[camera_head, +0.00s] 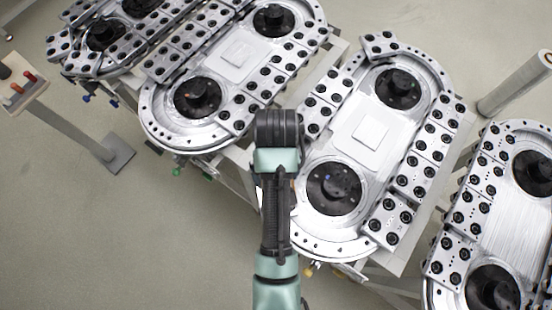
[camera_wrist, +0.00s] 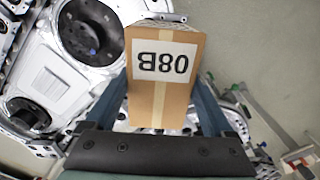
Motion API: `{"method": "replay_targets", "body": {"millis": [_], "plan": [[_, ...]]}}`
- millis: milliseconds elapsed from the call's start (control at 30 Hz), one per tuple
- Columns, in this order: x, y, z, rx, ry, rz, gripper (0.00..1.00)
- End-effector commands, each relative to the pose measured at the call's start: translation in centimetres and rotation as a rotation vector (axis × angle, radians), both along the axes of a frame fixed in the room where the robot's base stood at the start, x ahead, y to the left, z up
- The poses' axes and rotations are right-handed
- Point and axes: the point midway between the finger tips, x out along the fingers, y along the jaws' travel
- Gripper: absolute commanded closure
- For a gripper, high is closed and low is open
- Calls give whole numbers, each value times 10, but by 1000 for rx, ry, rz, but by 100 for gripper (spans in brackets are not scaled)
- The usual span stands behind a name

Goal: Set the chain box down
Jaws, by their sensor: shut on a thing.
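The chain box (camera_wrist: 162,100) is a brown cardboard box with a tape strip and a white label reading 08B, upside down in the wrist view. My gripper (camera_wrist: 160,105) is shut on it, with one blue-grey finger along each side. The box's underside and what lies beneath it are hidden. In the head view my arm reaches up the middle of the picture between two ring tracks; the gripper and the box are hidden there behind the dark wrist end.
Ring tracks stand left (camera_head: 160,116), centre (camera_head: 318,238) and right (camera_head: 515,220), carrying dark round hubs and plates with black rollers. A white square pad (camera_head: 370,130) lies mid-centre track. A small stand (camera_head: 15,88) is far left, a pale post (camera_head: 515,83) upper right. Floor at lower left is clear.

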Motion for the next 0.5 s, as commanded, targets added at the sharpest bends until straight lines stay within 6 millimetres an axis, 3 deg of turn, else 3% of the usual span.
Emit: {"method": "replay_targets", "body": {"millis": [500], "plan": [[0,0,-57,0,0,0,100]]}}
